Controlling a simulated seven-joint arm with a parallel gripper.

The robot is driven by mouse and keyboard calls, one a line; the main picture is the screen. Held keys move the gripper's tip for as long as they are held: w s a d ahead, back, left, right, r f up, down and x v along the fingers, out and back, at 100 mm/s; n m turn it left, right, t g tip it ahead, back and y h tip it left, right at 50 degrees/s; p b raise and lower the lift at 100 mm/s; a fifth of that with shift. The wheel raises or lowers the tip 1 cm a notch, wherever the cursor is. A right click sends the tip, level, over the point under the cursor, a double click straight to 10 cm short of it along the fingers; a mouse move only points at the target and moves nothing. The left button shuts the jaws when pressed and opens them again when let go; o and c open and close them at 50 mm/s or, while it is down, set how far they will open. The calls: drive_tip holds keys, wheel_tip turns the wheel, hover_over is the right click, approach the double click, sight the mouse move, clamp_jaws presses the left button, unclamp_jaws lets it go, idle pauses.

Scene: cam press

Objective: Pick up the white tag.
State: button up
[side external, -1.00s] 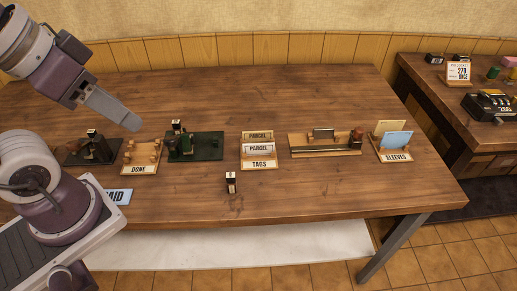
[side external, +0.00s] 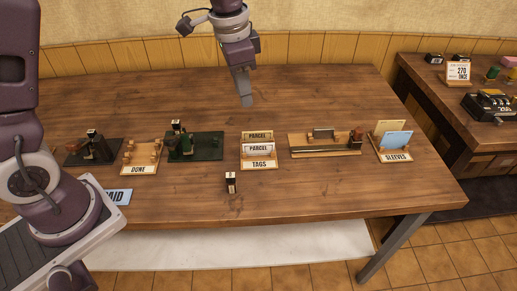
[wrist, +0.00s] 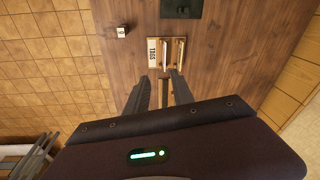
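The white tag (side external: 258,149), marked PARCEL, stands in the front slot of a wooden rack labelled TAGS (side external: 259,165). A tan tag (side external: 257,135), also marked PARCEL, stands behind it. In the wrist view the white tag (wrist: 167,53) shows as a thin pale edge beside the label, just beyond my fingers. My gripper (side external: 245,101) points down above the table behind the rack, clear of both tags. In the wrist view its two fingers (wrist: 159,77) are apart with nothing held between them.
A green press (side external: 195,146) and a DONE rack (side external: 140,158) stand left of the tags. A long wooden fixture (side external: 325,145) and a SLEEVES rack (side external: 393,145) stand right. A small stamp-like block (side external: 231,182) sits in front. The table's back half is clear.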

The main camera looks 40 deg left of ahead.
sight(266, 146)
drive_tip(key=w+f+m, duration=0.1)
drive_tip(key=w+f, duration=0.1)
drive_tip(key=f, duration=0.5)
drive_tip(key=w+f+g, duration=0.1)
drive_tip(key=w+f, duration=0.1)
drive_tip(key=f, duration=0.5)
drive_tip(key=w+d+f+m, duration=0.1)
drive_tip(key=w+f, duration=0.1)
drive_tip(key=f, duration=0.5)
drive_tip(key=shift+w+d+f+m+g, duration=0.1)
drive_tip(key=shift+w+f+m+g, duration=0.2)
drive_tip(key=shift+w+g, duration=0.1)
clamp_jaws()
